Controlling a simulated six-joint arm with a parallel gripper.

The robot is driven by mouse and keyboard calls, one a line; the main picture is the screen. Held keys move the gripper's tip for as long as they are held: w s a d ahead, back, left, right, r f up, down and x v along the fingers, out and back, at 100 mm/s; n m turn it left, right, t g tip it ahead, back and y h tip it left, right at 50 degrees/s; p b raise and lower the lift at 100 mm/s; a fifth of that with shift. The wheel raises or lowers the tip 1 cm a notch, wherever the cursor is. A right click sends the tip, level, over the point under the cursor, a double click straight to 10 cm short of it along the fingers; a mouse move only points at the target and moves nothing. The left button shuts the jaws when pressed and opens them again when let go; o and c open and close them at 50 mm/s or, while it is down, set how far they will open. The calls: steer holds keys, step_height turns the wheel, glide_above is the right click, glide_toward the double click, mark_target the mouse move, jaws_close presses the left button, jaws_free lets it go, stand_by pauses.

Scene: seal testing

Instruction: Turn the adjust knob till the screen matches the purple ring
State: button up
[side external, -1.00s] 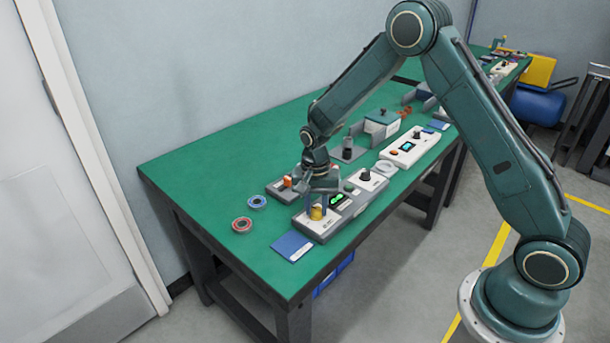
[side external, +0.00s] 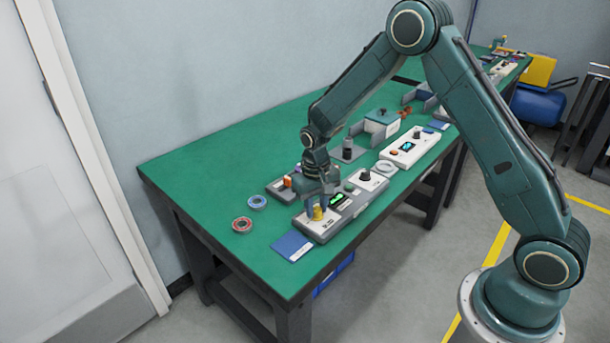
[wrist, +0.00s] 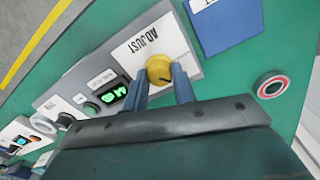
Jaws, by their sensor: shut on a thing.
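The yellow adjust knob (side external: 318,214) stands on the white plate at the near end of the grey test unit (side external: 300,224). In the wrist view the knob (wrist: 159,67) is beside the word ADJUST, with a dark pointer line on it. My gripper (wrist: 160,80) is shut on the knob, one blue-grey finger on each side. In the side view my gripper (side external: 319,205) comes down on it from above. The screen (side external: 337,199) shows green digits, also in the wrist view (wrist: 113,94), too small to read surely.
A red ring (side external: 242,224) and a blue ring (side external: 257,202) lie left of the unit. A blue card (side external: 292,246) lies in front. A small orange-buttoned box (side external: 280,190) sits close behind. The green table's left end is clear.

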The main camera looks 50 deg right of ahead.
mark_target(315, 210)
steer(key=shift+n, duration=0.6)
steer(key=o, duration=1)
steer(key=shift+r, duration=0.1)
steer(key=shift+a+r, duration=0.15)
steer(key=shift+r, duration=3.3)
steer(key=shift+a+r, duration=0.1)
steer(key=shift+r, duration=3.3)
